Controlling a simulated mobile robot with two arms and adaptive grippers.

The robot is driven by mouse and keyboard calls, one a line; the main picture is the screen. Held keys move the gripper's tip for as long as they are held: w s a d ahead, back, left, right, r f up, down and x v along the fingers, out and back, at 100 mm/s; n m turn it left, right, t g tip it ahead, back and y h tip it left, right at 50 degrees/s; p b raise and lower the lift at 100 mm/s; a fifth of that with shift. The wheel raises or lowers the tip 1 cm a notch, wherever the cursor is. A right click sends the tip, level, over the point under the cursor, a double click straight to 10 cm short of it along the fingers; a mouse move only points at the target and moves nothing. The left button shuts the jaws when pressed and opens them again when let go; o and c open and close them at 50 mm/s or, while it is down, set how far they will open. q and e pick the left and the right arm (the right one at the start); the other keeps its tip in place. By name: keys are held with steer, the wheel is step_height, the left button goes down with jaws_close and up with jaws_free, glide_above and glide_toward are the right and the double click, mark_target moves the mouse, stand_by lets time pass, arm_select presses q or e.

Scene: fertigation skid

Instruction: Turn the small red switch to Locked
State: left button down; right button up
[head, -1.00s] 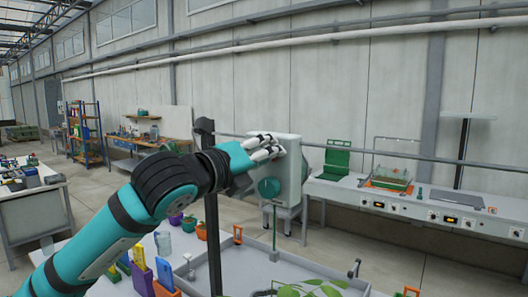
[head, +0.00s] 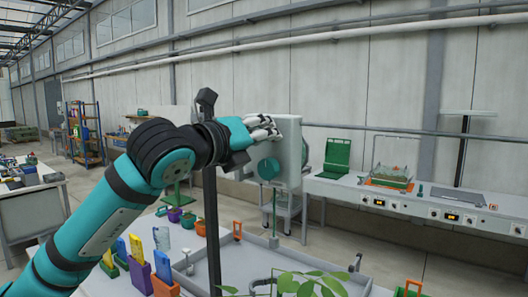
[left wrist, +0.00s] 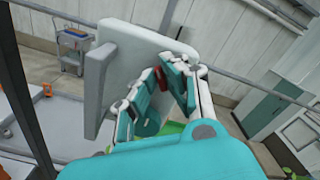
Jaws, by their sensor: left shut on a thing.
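The small red switch (left wrist: 161,78) shows in the left wrist view as a red piece between my left fingers, on the face of a pale grey box. The box (head: 291,150) stands upright in the head view, and its flat face fills much of the left wrist view (left wrist: 120,60). My left gripper (head: 272,130) reaches the box from the left; in the wrist view (left wrist: 166,84) its white and teal fingers are shut on the switch. The fingers hide much of the switch, and I cannot read its position or any label. My right gripper is in neither view.
A dark upright post (head: 212,225) stands close to my left wrist. A round teal part (head: 268,169) sits on the box below my fingers. Below are a grey tray table (head: 240,255), small pots and a leafy plant (head: 310,284). A long bench (head: 400,197) stands right.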

arm_select(q)
steer(key=m+b, duration=0.6)
steer(key=b, duration=0.1)
steer(key=shift+d+f, duration=0.1)
steer(key=m+b, duration=0.1)
steer(key=m, duration=0.4)
steer(key=m+b, duration=0.2)
steer(key=m, duration=0.3)
steer(key=shift+s+d, duration=0.15)
steer(key=shift+s, duration=0.05)
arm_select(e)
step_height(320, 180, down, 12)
arm_select(q)
steer(key=shift+m, duration=0.3)
steer(key=c, duration=1.4)
jaws_free()
steer(key=shift+c, duration=0.2)
